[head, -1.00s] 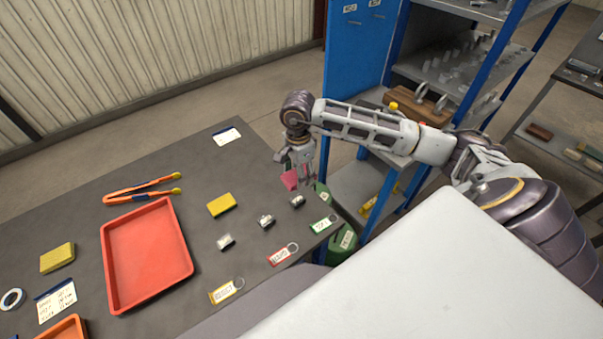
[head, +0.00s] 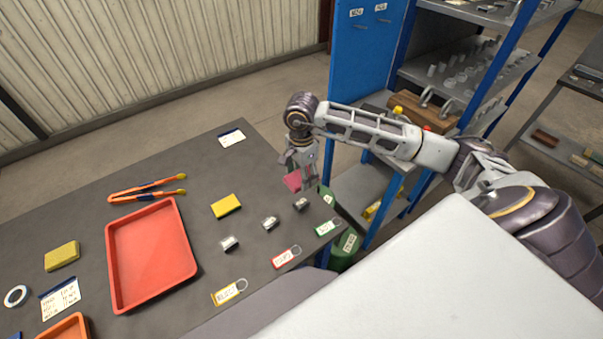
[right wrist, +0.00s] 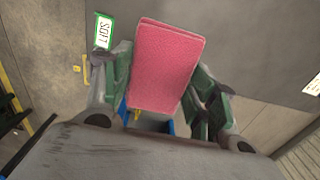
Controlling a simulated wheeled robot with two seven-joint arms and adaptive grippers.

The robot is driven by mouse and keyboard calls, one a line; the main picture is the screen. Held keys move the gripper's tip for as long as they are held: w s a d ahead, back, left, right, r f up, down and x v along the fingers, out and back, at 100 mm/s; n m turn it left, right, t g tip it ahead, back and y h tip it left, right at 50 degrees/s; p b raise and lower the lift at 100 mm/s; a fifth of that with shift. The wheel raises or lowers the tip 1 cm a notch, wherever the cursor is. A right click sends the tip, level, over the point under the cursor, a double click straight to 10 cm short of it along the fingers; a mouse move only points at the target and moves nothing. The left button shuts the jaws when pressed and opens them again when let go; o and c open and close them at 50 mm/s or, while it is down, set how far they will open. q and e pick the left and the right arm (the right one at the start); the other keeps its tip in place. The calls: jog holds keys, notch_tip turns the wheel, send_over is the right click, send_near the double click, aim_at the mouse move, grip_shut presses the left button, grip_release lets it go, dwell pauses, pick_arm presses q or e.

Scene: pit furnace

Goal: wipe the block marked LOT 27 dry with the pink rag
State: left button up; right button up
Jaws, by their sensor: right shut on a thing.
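My right gripper (head: 301,176) is shut on the pink rag (head: 291,182), above the right edge of the dark table. In the right wrist view the rag (right wrist: 165,65) is a flat pink pad between the green-padded fingers. Three small metallic blocks stand in a slanted row on the table: a near one (head: 229,243), a middle one (head: 270,222) and a far one (head: 301,204) close to the rag. The rag appears apart from them. Their markings are too small to read, so I cannot tell which is LOT 27. My left gripper is not in view.
Tags in yellow (head: 228,292), red (head: 286,257) and green (head: 327,227) lie along the table's near edge. A red tray (head: 112,270), yellow sponge (head: 227,205) and orange tongs (head: 146,190) lie further left. A blue-framed shelf (head: 470,65) stands beyond my right arm.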

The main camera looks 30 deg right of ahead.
jog(key=shift+f+b, duration=1)
jog(key=shift+f, duration=1.95)
jog(key=shift+w, duration=0.1)
